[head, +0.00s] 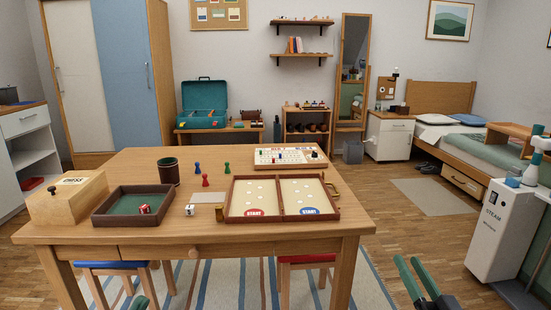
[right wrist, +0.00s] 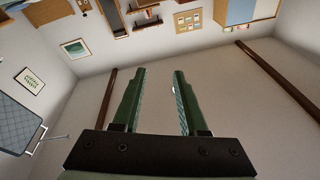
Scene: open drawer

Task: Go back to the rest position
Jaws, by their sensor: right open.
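My right gripper (head: 420,278) shows at the bottom right of the head view, apart from the table and over the floor. Its two green fingers are spread with nothing between them. In the right wrist view the right gripper (right wrist: 158,100) is also open and empty, with bare wall behind it. Only a small green tip of my left gripper (head: 142,302) shows at the bottom edge of the head view, so its opening is hidden. The wooden table (head: 340,215) has a front drawer (head: 230,250) with a round knob, which looks flush with the table front.
On the table are a wooden box (head: 68,200), a green-lined tray (head: 125,203), a dark cup (head: 168,172), several pawns, a die (head: 190,210), an open game board (head: 270,198) and another board (head: 290,157). A white steam unit (head: 500,230) stands at right. Stools are under the table.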

